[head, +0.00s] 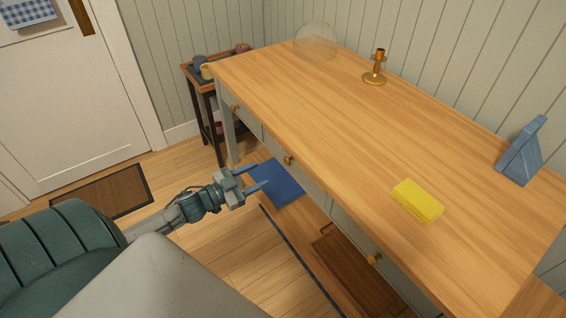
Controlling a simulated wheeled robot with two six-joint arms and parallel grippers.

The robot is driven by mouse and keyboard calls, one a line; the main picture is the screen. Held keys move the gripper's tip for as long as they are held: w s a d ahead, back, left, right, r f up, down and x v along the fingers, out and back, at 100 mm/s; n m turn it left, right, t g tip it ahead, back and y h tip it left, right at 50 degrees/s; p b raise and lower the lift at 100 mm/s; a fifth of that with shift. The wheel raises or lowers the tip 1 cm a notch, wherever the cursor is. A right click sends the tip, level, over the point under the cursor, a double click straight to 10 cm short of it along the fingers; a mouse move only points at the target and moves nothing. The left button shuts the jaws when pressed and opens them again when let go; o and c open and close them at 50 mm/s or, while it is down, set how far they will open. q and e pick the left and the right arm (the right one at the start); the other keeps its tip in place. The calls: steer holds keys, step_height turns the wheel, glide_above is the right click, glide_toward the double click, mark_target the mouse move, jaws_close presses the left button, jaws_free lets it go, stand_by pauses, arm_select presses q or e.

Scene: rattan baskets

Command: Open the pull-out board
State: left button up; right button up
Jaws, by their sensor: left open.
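The wooden desk (330,100) has a grey front with several brass knobs. One knob is at the far end (235,108), a middle knob (289,160) is near my gripper, and a near knob (374,259) is at lower right. I cannot tell which front part is the pull-out board; none visibly stands out. A small dark handle (326,228) shows low, below the desk front. My left gripper (261,177) is open and empty, its fingers pointing at the desk front, left of the middle knob and apparently apart from it. My right gripper is not in view.
On the desktop are a yellow block (418,201), a brass candlestick (375,68), a clear dome (315,42) and a blue stand (521,152). A small side table (188,68) stands behind. A doormat (100,192) lies by the door.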

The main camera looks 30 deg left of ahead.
mark_target(285, 162)
arm_select(q)
steer(key=p+x, duration=0.2)
steer(key=x, duration=0.6)
steer(key=shift+w+d+r, duration=0.1)
steer(key=shift+w, duration=0.3)
steer(key=shift+w+d, duration=0.2)
steer(key=shift+w, duration=0.35)
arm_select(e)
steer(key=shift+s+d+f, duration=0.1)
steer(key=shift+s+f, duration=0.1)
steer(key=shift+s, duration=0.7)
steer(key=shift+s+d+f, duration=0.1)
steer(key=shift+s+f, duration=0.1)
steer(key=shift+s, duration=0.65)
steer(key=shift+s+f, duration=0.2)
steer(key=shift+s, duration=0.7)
arm_select(q)
jaws_close()
